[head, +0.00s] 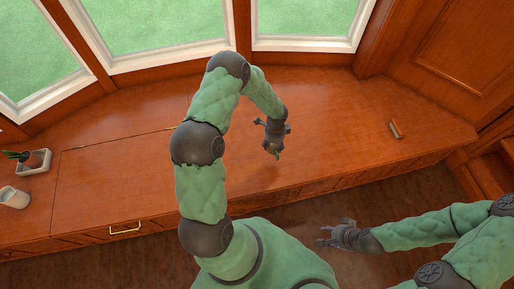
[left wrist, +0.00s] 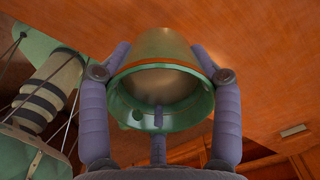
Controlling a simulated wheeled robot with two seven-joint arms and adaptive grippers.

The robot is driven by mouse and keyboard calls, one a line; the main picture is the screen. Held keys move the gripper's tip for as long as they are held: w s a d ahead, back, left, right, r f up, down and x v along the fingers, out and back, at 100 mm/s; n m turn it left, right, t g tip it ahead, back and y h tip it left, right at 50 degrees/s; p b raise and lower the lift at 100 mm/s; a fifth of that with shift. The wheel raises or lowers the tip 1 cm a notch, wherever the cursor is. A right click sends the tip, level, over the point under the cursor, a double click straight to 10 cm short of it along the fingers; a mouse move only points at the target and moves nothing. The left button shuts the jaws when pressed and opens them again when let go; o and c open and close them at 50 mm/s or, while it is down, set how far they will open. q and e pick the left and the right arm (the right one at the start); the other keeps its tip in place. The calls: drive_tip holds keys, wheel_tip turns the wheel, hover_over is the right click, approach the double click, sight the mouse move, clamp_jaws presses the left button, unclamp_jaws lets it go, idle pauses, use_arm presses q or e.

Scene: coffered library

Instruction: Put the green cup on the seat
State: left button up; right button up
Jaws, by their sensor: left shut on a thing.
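The green cup (left wrist: 160,85) sits between the two fingers of my left gripper (left wrist: 160,88) in the left wrist view, its open mouth facing the camera. In the head view my left gripper (head: 273,140) is shut on the cup, and only a small green part (head: 273,151) shows below the fingers. The gripper is over the wooden window seat (head: 330,130); a gap between cup and seat is hard to judge. My right gripper (head: 335,236) is open and empty, in front of the seat's front edge.
A small brown object (head: 395,129) lies on the seat at the right. A potted plant (head: 35,160) in a white tray and a white cup (head: 14,198) stand at the far left. The seat around my left gripper is clear. Windows rise behind it.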

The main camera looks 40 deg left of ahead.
use_arm(q)
drive_tip(key=s+a+f+b, duration=0.1)
drive_tip(key=a+f, duration=0.2)
drive_tip(key=a, duration=0.2)
drive_tip(key=b, duration=0.2)
hover_over(253, 152)
drive_tip(key=f, duration=0.5)
drive_tip(key=shift+d, duration=0.3)
drive_tip(key=shift+a+f+b, duration=0.15)
drive_tip(key=shift+f+b, duration=0.35)
drive_tip(key=shift+f, duration=1.1)
drive_tip(key=shift+f, duration=0.15)
drive_tip(key=o, duration=1.3)
